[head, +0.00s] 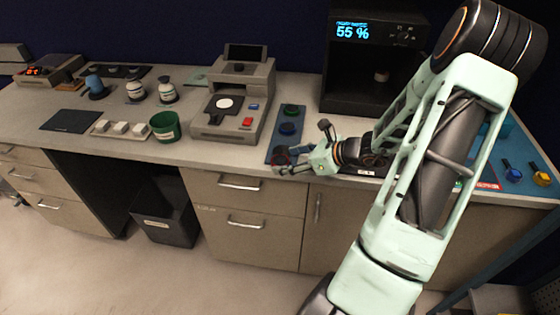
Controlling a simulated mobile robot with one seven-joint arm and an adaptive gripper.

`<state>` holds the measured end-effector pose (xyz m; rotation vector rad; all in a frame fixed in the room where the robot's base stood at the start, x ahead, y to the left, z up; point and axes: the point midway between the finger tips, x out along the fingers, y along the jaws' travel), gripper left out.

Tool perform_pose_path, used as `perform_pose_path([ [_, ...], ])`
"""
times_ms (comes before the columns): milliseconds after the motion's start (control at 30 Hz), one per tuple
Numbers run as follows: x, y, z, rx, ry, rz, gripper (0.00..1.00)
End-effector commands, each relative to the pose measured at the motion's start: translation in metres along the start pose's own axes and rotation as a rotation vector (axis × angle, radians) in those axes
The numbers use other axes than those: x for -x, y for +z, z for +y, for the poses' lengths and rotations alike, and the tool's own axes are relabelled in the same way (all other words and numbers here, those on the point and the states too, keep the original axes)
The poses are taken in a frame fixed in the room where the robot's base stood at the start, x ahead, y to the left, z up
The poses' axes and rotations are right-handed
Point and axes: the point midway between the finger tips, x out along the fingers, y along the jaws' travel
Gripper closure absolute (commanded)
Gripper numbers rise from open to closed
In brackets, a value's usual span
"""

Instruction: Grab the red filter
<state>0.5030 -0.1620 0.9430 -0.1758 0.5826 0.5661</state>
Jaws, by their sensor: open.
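A small dark round piece with a reddish tint, which looks like the red filter (281,154), lies at the near end of a blue-grey strip mat (274,142) close to the counter's front edge. A blue round filter (288,128) and a green one (291,109) lie behind it in a row on the same mat. My gripper (304,149) is open and points left, low over the counter at the mat's right side. One finger reaches up beside the blue filter. The other lies just below the red filter and partly covers its near side. Contact cannot be told.
A grey device (233,100) with a white disc and red button stands left of the mat. A black machine (372,65) reading 55 % stands behind my gripper. A green cup (164,126) and bottles (167,91) stand further left. A blue mat (520,165) lies at right.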

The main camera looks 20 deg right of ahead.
Motion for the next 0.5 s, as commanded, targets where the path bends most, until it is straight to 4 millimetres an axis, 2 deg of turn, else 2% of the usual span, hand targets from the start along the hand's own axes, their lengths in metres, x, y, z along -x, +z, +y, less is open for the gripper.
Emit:
perform_pose_path([
  [100, -0.0091, 0.0002, 0.0001, -0.001, 0.0, 0.0, 0.39],
  [333, -0.0102, 0.0001, 0.0, 0.0, -0.001, 0.0, 0.39],
  [500, -0.01, 0.0, 0.0, 0.0, -0.001, 0.0, 0.57],
])
